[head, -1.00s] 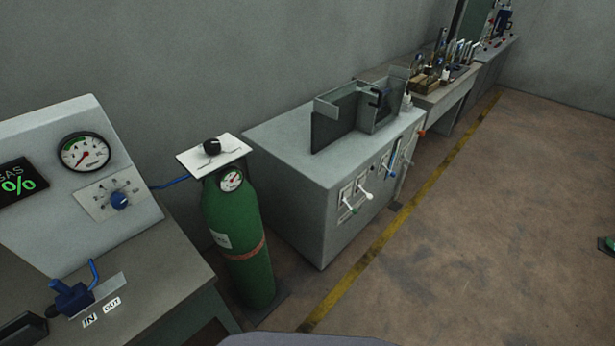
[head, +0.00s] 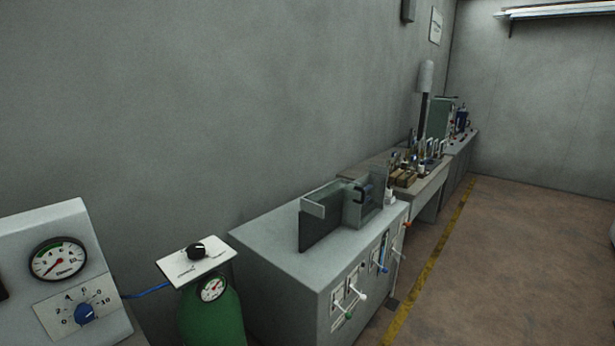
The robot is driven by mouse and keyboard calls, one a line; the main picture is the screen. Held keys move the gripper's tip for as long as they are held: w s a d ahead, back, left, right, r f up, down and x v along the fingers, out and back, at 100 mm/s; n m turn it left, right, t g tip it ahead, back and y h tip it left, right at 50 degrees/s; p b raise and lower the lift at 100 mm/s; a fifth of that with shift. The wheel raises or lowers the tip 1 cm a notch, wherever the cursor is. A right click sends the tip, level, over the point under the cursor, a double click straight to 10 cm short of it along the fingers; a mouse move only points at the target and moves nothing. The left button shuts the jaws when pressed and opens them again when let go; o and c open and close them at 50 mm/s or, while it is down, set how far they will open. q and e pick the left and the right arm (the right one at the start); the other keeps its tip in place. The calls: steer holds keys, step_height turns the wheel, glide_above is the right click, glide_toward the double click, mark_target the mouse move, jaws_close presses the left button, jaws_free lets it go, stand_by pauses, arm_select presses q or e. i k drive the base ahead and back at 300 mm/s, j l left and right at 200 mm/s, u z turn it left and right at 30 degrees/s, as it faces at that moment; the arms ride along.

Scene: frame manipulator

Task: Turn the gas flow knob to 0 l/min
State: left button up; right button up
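A blue knob (head: 85,314) sits on a white dial plate with numbers around it, on the sloped grey panel (head: 40,225) at the lower left. The scale shows a 0 at the left and a 10 at the right. Its pointer is too small to read. A round gauge (head: 58,259) is above it. A black knob (head: 196,250) stands on a white plate (head: 220,260) over a green gas cylinder (head: 215,322); its markings are too small to read. Neither of my grippers is in view.
A grey cabinet (head: 275,255) with levers on its front stands right of the cylinder. A blue hose (head: 148,291) runs between panel and cylinder. A tool bench (head: 425,190) is farther back. The brown floor (head: 520,270) right of the yellow line is open.

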mark_target(83, 313)
steer(key=u, duration=1.6)
steer(key=l, duration=0.4)
